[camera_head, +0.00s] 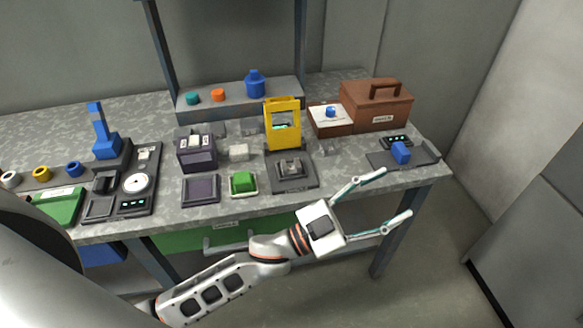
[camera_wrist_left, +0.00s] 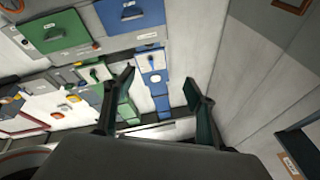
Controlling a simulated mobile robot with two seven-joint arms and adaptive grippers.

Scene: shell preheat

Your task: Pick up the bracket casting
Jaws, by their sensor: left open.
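No part is clearly marked as the bracket casting. A small grey metal piece (camera_head: 291,167) sits on a dark flat fixture (camera_head: 303,183) in front of a yellow frame, and a pale grey block (camera_head: 239,151) lies to its left; I cannot tell if either is the casting. My left gripper (camera_head: 397,192) is open and empty, its fingers spread, at the bench's front edge, right of both pieces. Its two fingers also show in the left wrist view (camera_wrist_left: 157,90), with nothing between them nearby. My right gripper is not in view.
The yellow frame (camera_head: 283,124) stands mid-bench. A brown toolbox (camera_head: 376,106) is at the back right. The right floor is clear.

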